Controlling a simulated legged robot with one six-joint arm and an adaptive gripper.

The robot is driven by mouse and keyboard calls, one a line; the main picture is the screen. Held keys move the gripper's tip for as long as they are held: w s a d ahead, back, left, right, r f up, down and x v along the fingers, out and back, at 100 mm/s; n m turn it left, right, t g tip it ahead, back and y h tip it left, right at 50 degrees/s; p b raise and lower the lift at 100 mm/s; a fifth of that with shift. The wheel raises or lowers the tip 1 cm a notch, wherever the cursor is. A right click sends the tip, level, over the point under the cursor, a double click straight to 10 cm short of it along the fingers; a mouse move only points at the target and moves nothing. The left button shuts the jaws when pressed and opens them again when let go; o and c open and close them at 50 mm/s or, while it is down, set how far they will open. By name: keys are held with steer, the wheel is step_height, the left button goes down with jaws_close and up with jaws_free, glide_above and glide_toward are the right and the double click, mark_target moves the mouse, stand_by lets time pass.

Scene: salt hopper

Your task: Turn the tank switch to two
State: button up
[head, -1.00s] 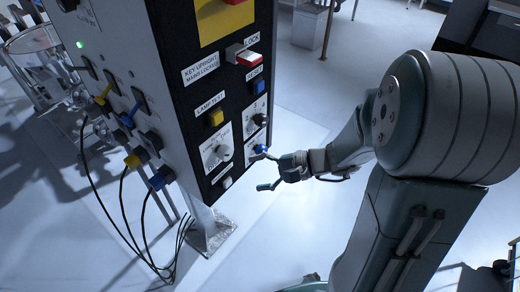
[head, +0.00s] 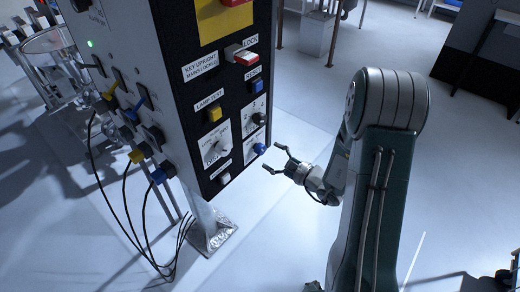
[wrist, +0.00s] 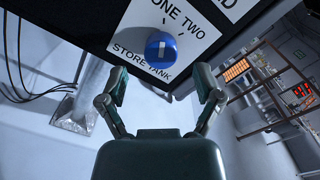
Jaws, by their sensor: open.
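The tank switch is a round blue knob (wrist: 161,48) on a white plate (wrist: 140,37) marked ONE, TWO and STORE TANK in the wrist view. A pale mark shows on its face; I cannot tell surely which number it points to. In the head view the blue knob (head: 259,148) sits at the panel's lower right edge. My gripper (head: 271,158) is open and empty, just right of the panel and apart from the knob. In the wrist view its fingers (wrist: 159,84) are spread below the knob, one to each side.
Black cables (head: 127,205) hang at left.

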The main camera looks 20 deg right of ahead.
mark_target(263, 151)
steer(key=shift+x, duration=2.3)
steer(key=c, duration=1.2)
